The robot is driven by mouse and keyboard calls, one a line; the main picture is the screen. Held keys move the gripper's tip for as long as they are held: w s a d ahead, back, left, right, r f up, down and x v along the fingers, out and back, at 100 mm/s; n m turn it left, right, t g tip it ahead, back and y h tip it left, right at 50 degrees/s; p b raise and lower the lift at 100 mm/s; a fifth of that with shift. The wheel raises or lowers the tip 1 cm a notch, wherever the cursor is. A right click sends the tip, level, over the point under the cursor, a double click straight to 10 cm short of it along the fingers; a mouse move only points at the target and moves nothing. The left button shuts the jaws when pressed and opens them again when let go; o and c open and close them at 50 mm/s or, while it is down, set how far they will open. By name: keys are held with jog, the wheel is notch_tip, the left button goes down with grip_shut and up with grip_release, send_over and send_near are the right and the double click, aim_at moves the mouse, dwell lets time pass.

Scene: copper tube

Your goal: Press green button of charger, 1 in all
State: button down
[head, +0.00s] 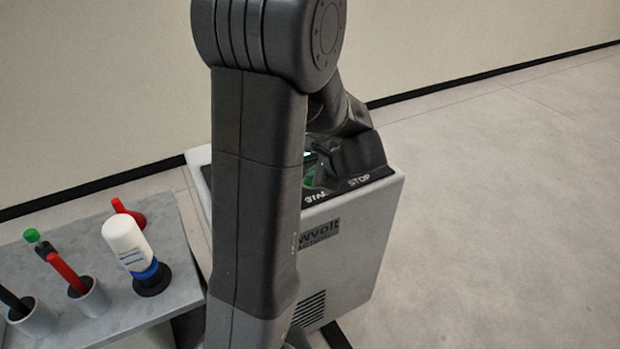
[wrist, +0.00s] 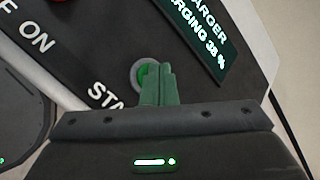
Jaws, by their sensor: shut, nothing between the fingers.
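The charger (head: 345,250) is a grey box with a dark sloped top panel, seen behind my arm in the head view. In the wrist view its green button (wrist: 141,76) sits in a pale ring on the panel, partly hidden by my fingers. My gripper (wrist: 160,70) is shut and empty, with its fingertips over the right part of the button. I cannot tell whether the tips touch it or whether it is pressed in. The lit screen (wrist: 205,35) at upper right shows charging 38 %.
A red control (wrist: 57,2) and ON and START lettering lie on the panel. A marble-topped table (head: 180,215) at left in the head view holds a white bottle (head: 125,243), a red object (head: 128,212) and cups (head: 92,298) with tools. The floor at right is clear.

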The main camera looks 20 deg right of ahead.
jog(key=shift+r+p, duration=0.7)
jog(key=shift+r, duration=0.2)
jog(key=shift+r, duration=0.1)
notch_tip(320, 180, up, 5)
jog(key=p, duration=0.4)
dwell(0.5)
